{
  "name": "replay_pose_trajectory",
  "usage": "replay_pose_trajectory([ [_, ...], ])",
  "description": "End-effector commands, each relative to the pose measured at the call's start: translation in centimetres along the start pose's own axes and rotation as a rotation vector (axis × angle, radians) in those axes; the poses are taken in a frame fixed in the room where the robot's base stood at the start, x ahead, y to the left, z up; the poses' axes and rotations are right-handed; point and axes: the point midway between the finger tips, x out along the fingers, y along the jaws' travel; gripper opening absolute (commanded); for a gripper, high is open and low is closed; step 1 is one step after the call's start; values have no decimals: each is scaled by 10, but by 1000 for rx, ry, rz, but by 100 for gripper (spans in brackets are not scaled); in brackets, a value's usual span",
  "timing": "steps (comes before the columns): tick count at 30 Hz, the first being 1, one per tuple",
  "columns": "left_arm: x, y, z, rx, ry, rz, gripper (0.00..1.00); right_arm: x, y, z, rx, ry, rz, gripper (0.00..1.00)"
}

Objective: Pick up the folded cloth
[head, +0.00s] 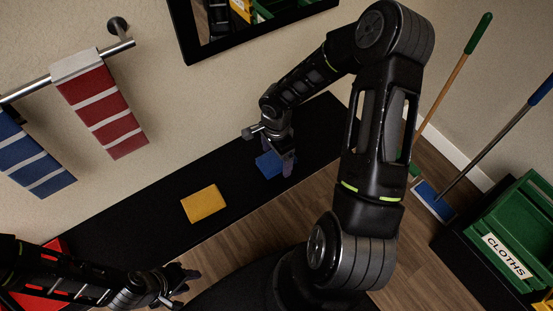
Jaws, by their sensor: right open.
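A blue folded cloth (267,163) lies on the black bench top, partly hidden by my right gripper. A yellow folded cloth (205,204) lies flat on the same bench, to the left of the blue one, with nothing over it. My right gripper (287,166) is open and points down at the right side of the blue cloth. I cannot tell whether its fingers touch the cloth. My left gripper (188,283) is at the lower left, in front of the bench and away from both cloths. Its jaw opening is unclear.
The black bench (150,215) runs along the wall, bare around the yellow cloth. A red striped towel (100,105) and a blue one (38,168) hang from a rail. A green crate labelled CLOTHS (508,256) is at right. A broom (455,60) and mop (500,130) lean behind.

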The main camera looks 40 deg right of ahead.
Motion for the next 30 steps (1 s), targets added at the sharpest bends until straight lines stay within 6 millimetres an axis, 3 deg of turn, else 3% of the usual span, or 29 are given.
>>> replay_pose_trajectory([
  [20,0,0,0,0,0,0,36,5,0,0,-1,0,-1,88],
  [30,0,0,0,0,0,0,36,5,0,0,-1,0,-1,60],
])
